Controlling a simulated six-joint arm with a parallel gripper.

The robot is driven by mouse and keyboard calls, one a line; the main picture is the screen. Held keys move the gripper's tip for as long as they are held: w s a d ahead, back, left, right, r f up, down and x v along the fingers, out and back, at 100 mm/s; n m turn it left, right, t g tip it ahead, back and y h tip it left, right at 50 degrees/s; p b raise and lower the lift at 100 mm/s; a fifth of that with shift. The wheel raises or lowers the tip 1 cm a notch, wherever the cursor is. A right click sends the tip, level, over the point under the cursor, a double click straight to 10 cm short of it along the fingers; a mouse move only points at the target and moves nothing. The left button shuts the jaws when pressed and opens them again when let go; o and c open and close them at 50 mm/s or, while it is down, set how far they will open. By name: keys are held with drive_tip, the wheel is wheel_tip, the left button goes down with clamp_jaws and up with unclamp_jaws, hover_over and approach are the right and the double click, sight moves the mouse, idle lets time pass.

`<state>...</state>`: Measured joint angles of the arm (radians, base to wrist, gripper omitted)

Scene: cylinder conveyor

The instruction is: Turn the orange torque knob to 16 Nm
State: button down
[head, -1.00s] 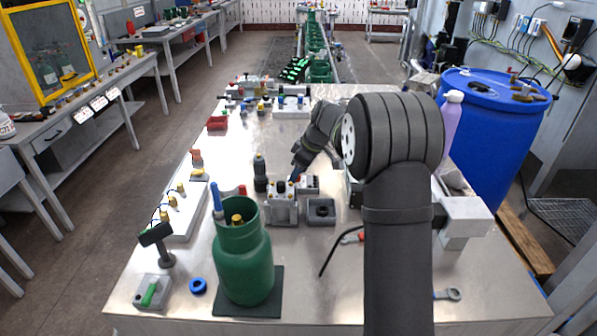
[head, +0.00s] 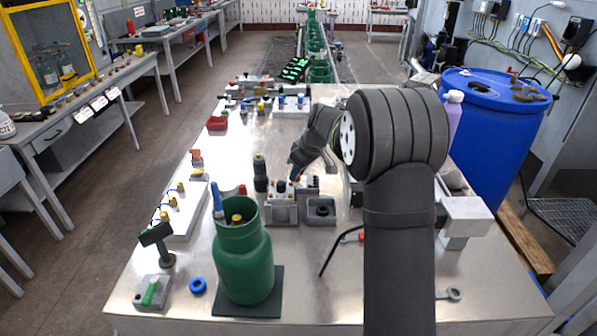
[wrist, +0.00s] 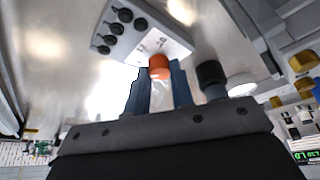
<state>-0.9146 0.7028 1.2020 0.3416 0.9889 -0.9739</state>
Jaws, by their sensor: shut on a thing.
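The orange torque knob (wrist: 159,66) shows in the wrist view at the edge of a light grey panel with printed marks (wrist: 150,36), too small to read surely. My gripper (wrist: 158,88) has its two blue fingers on either side of the knob and is shut on it. The fingers hide the knob's sides, and I cannot tell its exact setting. In the head view my gripper (head: 294,176) reaches down to the small light box behind the grey fixture (head: 282,208); the knob is mostly hidden there.
A black-capped post (wrist: 211,78) and a white cap (wrist: 241,84) stand close right of my fingers. In the head view a green cylinder (head: 245,265) stands in front, and a dark bottle (head: 260,175) stands left of my gripper.

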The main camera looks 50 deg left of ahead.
drive_tip(key=m+t, duration=0.1)
drive_tip(key=m, duration=0.1)
drive_tip(key=m+t, duration=0.1)
drive_tip(key=m, duration=0.2)
drive_tip(key=shift+s, duration=0.2)
drive_tip(key=m+t, duration=0.1)
drive_tip(key=m, duration=0.1)
drive_tip(key=m+h, duration=0.1)
drive_tip(key=m, duration=0.2)
drive_tip(key=shift+s+a+t, duration=0.1)
drive_tip(key=shift+t, duration=0.3)
drive_tip(key=shift+m+h, duration=0.3)
drive_tip(key=shift+m, duration=0.2)
drive_tip(key=c, duration=1.3)
unclamp_jaws()
drive_tip(key=shift+o, duration=0.2)
drive_tip(key=v, duration=1.7)
drive_tip(key=shift+s, duration=0.25)
drive_tip(key=shift+r, duration=0.15)
